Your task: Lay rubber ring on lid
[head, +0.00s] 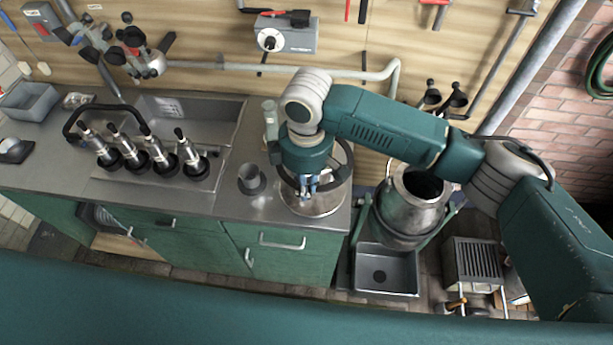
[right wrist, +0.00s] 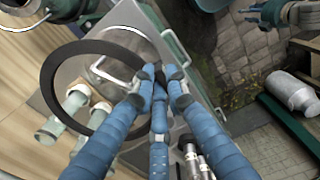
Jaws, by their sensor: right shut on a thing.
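My right gripper (head: 308,186) is at the right end of the steel counter, pointing down. In the right wrist view its blue fingers (right wrist: 160,78) are shut on the black rubber ring (right wrist: 48,88), which reaches out to the left of them. In the head view the ring (head: 345,160) is held level and partly hidden by my wrist. The round metal lid (head: 314,208) lies on the counter below the ring. The ring appears above it; I cannot tell the gap. My left gripper does not show clearly.
A small grey cup (head: 251,180) stands just left of the lid. Farther left is a row of milking cups (head: 150,152) before a sink (head: 190,108). A metal churn (head: 405,208) hangs in a stand right of the counter. A milk can (right wrist: 292,92) shows in the wrist view.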

